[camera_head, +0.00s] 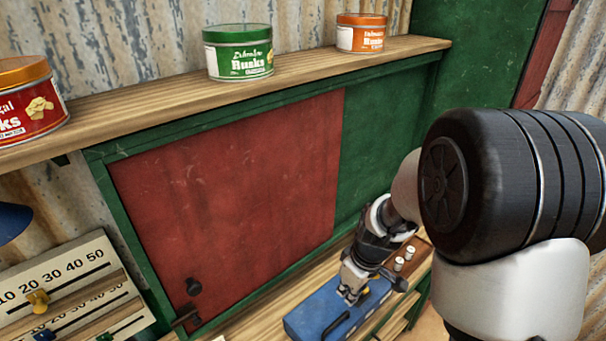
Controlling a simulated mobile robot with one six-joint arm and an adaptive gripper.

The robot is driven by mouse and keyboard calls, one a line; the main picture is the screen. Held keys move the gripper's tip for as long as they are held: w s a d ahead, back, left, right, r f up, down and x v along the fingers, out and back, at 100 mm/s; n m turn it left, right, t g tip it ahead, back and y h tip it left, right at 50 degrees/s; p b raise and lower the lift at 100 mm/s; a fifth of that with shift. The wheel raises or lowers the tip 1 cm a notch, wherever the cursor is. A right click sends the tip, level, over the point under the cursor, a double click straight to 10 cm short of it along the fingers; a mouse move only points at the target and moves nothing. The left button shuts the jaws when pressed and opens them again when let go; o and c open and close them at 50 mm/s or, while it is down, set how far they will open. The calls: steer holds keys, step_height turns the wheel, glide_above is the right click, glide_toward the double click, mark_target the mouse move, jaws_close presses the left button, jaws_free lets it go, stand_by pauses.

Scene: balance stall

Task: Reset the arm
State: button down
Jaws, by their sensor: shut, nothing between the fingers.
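My arm comes in from the right side of the head view, with its large black and white joint close to the camera. My gripper (350,292) points down over a blue case (318,314) on the lower wooden counter. Its fingers are small in the picture and appear shut, with nothing seen between them. I cannot tell whether the fingertips touch the blue case.
A wooden shelf (150,118) above carries a red tin (30,105), a green tin (239,54) and an orange tin (361,36). Below are a red panel (230,190) in a green frame and a numbered slider board (65,285). Small white pieces (402,261) stand right of my gripper.

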steer(key=s+a+r+m+t+b, duration=0.2)
steer(key=s+r+m+b, duration=0.1)
steer(key=s+r+b, duration=0.5)
steer(key=s+d+m+t+h+b, duration=0.1)
steer(key=s+m+b, duration=0.3)
steer(key=s, duration=0.8)
steer(key=shift+s+f+b, duration=0.3)
steer(key=shift+b, duration=0.05)
steer(key=shift+w, duration=0.15)
stand_by(0.7)
